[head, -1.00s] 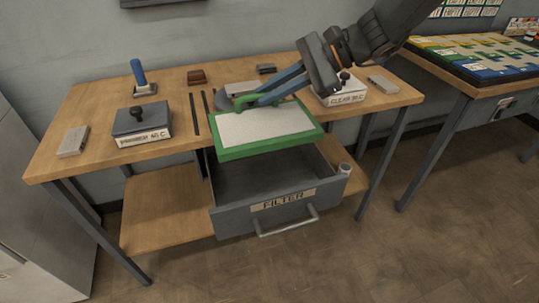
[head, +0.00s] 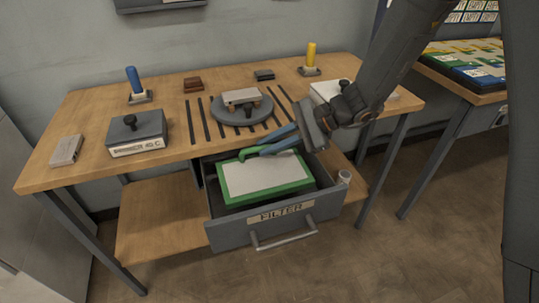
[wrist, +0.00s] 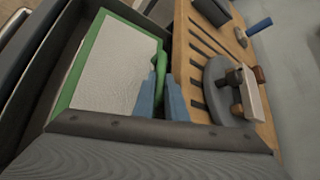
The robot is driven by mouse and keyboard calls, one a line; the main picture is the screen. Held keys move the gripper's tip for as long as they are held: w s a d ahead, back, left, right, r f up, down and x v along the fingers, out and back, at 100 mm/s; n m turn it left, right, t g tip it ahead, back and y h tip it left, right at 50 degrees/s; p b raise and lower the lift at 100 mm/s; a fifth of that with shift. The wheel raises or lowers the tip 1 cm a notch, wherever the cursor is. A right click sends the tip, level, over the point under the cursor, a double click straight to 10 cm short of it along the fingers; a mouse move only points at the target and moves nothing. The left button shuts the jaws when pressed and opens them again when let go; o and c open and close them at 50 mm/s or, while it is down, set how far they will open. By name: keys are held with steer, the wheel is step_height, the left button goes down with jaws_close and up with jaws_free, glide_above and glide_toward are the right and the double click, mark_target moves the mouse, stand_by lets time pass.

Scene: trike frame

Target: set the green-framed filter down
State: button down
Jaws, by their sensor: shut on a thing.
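The green-framed filter (head: 266,178), a pale panel in a green border, is inside the open drawer labelled FILTER (head: 272,228). It looks nearly level and below the drawer's rim; whether it touches the drawer floor cannot be told. My gripper (head: 267,150) has its blue fingers closed on the green handle at the filter's far edge. In the wrist view, the filter (wrist: 112,70) lies along the drawer, with the green handle between the fingertips (wrist: 162,88).
The wooden workbench (head: 92,107) stands above the drawer, with a slotted area and a round grey turntable (head: 242,112).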

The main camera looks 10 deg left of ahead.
mark_target(271, 158)
steer(key=shift+f, duration=1.8)
steer(key=shift+f+b, duration=0.35)
steer(key=shift+f, duration=0.15)
steer(key=shift+f, duration=0.1)
steer(key=c, duration=2.1)
jaws_free()
